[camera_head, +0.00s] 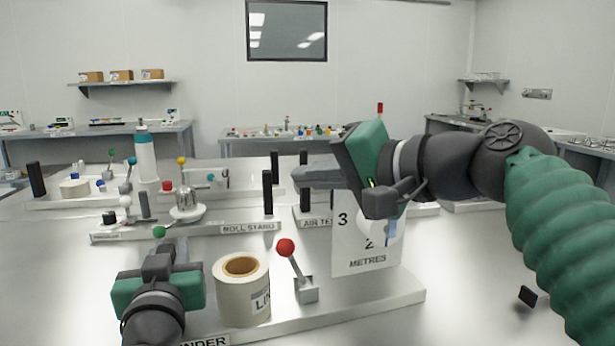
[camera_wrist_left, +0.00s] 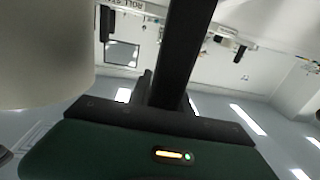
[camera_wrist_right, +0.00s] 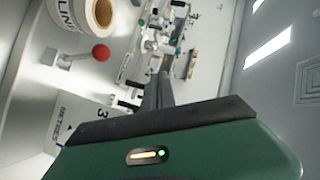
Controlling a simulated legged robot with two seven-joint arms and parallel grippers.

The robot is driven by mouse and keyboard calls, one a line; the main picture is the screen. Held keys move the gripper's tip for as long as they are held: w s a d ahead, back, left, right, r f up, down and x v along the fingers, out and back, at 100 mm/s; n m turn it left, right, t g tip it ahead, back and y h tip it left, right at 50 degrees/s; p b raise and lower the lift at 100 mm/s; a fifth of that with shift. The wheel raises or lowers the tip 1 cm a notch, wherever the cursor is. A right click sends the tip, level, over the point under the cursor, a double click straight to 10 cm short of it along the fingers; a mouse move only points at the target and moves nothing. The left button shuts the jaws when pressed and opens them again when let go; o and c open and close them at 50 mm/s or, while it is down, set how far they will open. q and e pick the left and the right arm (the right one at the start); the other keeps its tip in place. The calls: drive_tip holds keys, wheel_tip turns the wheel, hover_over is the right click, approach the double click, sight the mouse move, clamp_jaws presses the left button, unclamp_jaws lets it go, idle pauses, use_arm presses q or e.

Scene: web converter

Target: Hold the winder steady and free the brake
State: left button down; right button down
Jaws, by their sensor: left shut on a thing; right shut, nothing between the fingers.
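The winder's white roll (camera_head: 242,290) stands on a pale base in front, its label partly readable. The red-knobbed brake lever (camera_head: 286,248) rises from a grey block (camera_head: 306,290) right of the roll, leaning left. Its red knob shows in the right wrist view (camera_wrist_right: 100,53). My left gripper (camera_head: 165,252) is left of the roll, shut on a black upright post (camera_wrist_left: 178,50), mostly hidden in the head view. The roll fills the left of the left wrist view (camera_wrist_left: 45,50). My right gripper (camera_head: 312,176) is shut and empty, above and behind the lever, apart from it.
A white METRES board (camera_head: 358,245) stands behind the lever, under my right gripper.

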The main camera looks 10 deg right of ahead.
use_arm(q)
drive_tip(key=shift+w+f+p, duration=0.15)
drive_tip(key=shift+f+p, duration=0.05)
drive_tip(key=shift+p, duration=0.35)
drive_tip(key=c, duration=1.1)
unclamp_jaws()
drive_tip(key=shift+w, duration=0.2)
drive_tip(key=shift+s+r, duration=0.1)
drive_tip(key=shift+r, duration=0.05)
wheel_tip(320, 180, up, 10)
drive_tip(key=shift+f, duration=0.1)
